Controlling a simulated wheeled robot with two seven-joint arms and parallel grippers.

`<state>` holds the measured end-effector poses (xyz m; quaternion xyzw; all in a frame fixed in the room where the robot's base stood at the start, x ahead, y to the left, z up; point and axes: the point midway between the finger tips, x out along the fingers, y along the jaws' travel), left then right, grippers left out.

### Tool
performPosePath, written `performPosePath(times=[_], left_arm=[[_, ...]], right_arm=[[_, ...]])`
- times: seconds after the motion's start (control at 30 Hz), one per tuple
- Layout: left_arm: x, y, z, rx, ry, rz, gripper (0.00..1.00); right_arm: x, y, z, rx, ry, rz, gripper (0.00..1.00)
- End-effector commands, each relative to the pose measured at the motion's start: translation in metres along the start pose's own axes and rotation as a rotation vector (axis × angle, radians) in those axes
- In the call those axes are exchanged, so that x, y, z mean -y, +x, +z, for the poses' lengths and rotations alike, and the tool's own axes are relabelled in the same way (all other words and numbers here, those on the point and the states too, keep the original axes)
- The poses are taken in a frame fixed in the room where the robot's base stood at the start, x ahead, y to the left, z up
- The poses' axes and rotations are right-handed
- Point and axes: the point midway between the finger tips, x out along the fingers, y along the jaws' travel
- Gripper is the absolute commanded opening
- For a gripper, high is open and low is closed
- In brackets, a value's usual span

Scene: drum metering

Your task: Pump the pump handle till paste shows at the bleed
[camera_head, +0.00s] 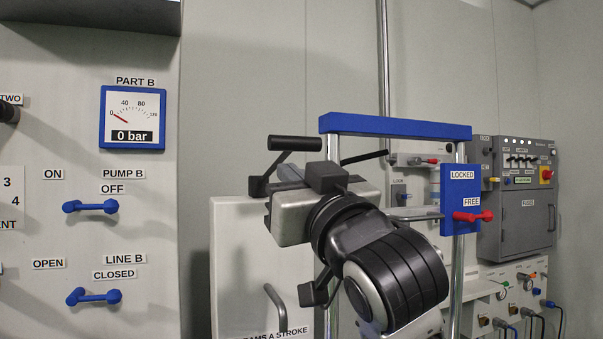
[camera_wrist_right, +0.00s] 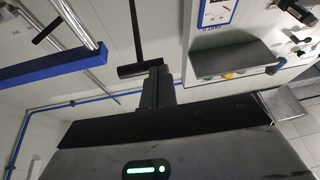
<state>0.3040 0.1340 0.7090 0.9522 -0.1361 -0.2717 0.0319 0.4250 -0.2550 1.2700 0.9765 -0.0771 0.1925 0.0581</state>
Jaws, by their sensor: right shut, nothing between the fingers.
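The black pump handle shows as a crossbar grip (camera_head: 295,143) on a thin rod, above my right gripper in the head view. In the wrist view the grip (camera_wrist_right: 138,70) lies close by the fingertips, with its rod running to the top edge. My right gripper (camera_head: 290,174) is shut with nothing between its fingers; its fingers (camera_wrist_right: 158,82) show end-on in the wrist view. I cannot tell whether they touch the grip. My gripper hides part of the handle. I cannot identify the bleed, and I see no paste. My left gripper is out of view.
The PART B gauge (camera_head: 132,118) reads 0 bar. Blue valve handles at PUMP B (camera_head: 90,206) and LINE B (camera_head: 93,296) sit on the left wall. A blue-topped frame (camera_head: 395,127) stands behind my arm, with a red lever (camera_head: 472,216) at FREE. A grey control box (camera_head: 520,200) is at right.

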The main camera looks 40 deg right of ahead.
Motion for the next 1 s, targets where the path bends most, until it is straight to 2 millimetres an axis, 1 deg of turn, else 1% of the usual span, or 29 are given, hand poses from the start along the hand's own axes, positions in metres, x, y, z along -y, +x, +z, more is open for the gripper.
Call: performPosePath(times=[0.03,0.1,0.2,0.3,0.67,0.77,0.93,1.0], left_arm=[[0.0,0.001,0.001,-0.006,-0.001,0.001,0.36],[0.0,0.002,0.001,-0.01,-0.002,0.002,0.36],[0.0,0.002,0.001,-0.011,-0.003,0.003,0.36],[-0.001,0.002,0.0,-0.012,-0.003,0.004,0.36],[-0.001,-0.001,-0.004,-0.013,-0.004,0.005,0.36],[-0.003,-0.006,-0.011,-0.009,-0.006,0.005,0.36],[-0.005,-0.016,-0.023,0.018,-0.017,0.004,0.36],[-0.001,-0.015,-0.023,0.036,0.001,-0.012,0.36]], right_arm=[[-0.01,-0.009,-0.023,-0.052,0.012,0.03,0.0],[-0.019,-0.017,-0.044,-0.092,0.027,0.06,0.0],[-0.028,-0.026,-0.061,-0.126,0.043,0.084,0.0],[-0.03,-0.029,-0.067,-0.135,0.049,0.093,0.0],[-0.031,-0.025,-0.068,-0.132,0.048,0.093,0.0],[-0.032,-0.018,-0.071,-0.13,0.047,0.094,0.0],[-0.034,0.003,-0.076,-0.125,0.044,0.093,0.0],[-0.034,0.009,-0.077,-0.125,0.048,0.095,0.0]])
